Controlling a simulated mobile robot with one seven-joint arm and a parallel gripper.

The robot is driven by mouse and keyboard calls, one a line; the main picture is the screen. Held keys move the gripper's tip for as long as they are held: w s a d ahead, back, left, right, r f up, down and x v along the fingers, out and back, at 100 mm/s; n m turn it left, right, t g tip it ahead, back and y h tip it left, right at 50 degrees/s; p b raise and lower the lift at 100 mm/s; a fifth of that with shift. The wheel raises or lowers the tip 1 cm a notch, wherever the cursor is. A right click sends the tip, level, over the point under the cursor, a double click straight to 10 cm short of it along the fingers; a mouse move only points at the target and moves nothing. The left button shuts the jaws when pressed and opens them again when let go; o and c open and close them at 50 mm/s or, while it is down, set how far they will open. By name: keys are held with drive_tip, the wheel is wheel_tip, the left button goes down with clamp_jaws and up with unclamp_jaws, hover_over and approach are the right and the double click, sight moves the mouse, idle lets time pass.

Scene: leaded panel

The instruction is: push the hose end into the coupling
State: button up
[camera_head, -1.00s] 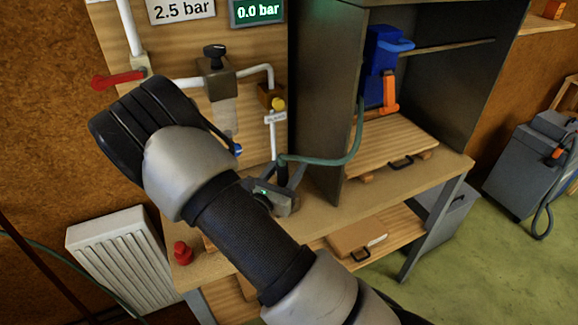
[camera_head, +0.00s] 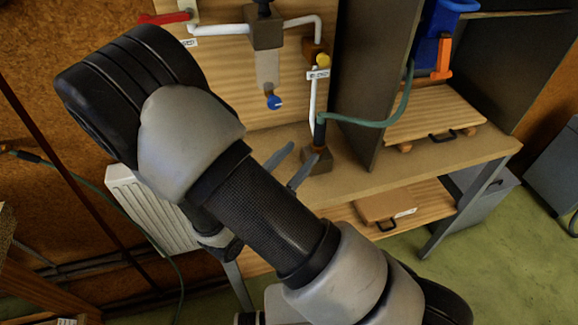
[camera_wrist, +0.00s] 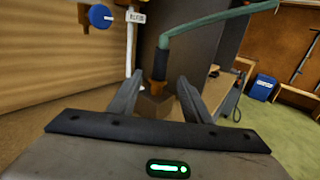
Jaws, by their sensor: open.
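The green hose (camera_head: 365,123) runs from the right to a dark hose end (camera_head: 319,134), which stands upright over the small copper-coloured coupling (camera_head: 318,150) on a block on the bench. In the wrist view the hose end (camera_wrist: 159,61) meets the top of the coupling (camera_wrist: 157,88); how deep it sits I cannot tell. My gripper (camera_head: 291,165) is open and empty, just left of and in front of the hose end in the head view. In the wrist view its fingers (camera_wrist: 160,80) stand apart on either side of the coupling, which is beyond their tips.
A panel with white pipes (camera_head: 313,95), a blue knob (camera_head: 273,102), a yellow knob (camera_head: 323,60) and a red lever (camera_head: 163,18) stands behind. A dark cabinet side (camera_head: 372,85) rises to the right. The bench (camera_head: 375,172) is clear in front of it.

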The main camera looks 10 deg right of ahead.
drive_tip(key=shift+v, duration=1.75)
drive_tip(key=shift+d, duration=0.1)
drive_tip(key=s+d+r+m+g+y+p, duration=0.1)
drive_tip(key=s+d+r+m+g, duration=0.4)
drive_tip(key=d+m+g, duration=0.25)
drive_tip(key=s+d+r+m+g+y+p, duration=0.1)
drive_tip(key=s+d+r+m+g+p, duration=0.1)
drive_tip(key=s+d+r+m+g, duration=0.55)
drive_tip(key=a+r+m+t+y+p, duration=0.1)
drive_tip(key=a+r+m+t+y, duration=0.2)
drive_tip(key=r+m+y, duration=0.2)
drive_tip(key=s+a+r+m+t+y, duration=0.1)
drive_tip(key=a+r+m+t+y, duration=0.2)
drive_tip(key=r+m, duration=0.3)
drive_tip(key=shift+s+m+t+y+p, duration=0.25)
drive_tip(key=shift+m+t+y+p, duration=0.2)
drive_tip(key=shift+m+y, duration=0.45)
